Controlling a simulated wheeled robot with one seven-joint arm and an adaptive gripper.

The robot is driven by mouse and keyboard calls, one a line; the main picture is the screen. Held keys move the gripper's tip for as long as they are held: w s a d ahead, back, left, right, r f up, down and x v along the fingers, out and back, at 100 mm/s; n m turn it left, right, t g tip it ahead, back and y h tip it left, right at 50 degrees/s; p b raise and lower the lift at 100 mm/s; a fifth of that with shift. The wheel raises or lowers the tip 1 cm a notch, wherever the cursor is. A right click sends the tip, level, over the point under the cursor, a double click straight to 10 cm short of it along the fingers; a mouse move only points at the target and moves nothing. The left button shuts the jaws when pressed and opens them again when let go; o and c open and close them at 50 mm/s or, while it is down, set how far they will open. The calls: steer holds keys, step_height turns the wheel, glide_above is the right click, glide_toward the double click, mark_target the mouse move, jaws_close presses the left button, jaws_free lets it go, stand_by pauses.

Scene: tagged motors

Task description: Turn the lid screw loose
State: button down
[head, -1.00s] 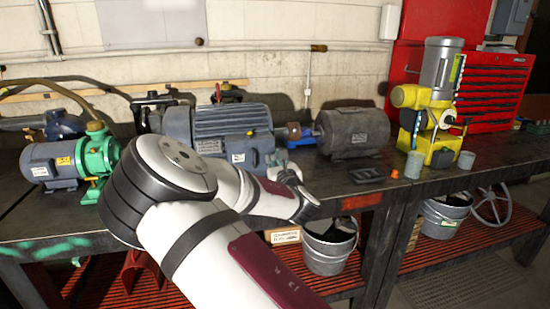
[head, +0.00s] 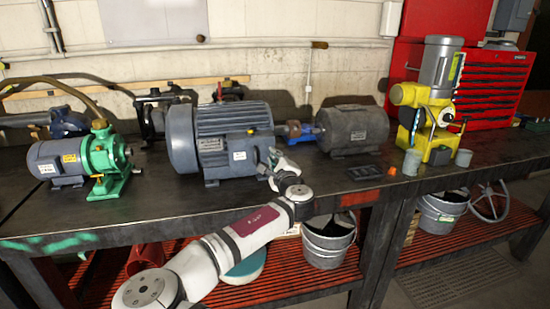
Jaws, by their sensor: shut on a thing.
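The large blue-grey motor (head: 225,135) stands on the workbench, left of centre, with a terminal box and white label on its front. My gripper (head: 273,158) is at the right end of that box, reached from the front right. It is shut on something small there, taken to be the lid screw. The screw itself is hidden by the fingers and too small to make out. The box lid looks in place.
A green and grey pump (head: 103,165) stands to the left. A dark grey motor (head: 352,130) and a yellow machine (head: 428,110) stand to the right. A black tray (head: 363,172) lies near the front edge. Buckets (head: 328,240) stand on the lower shelf.

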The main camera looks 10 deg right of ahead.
steer(key=shift+a+n, duration=0.1)
steer(key=shift+n, duration=1.3)
steer(key=shift+r, duration=0.1)
steer(key=c, duration=1.5)
jaws_free()
steer(key=shift+w, duration=0.1)
steer(key=s, duration=1.2)
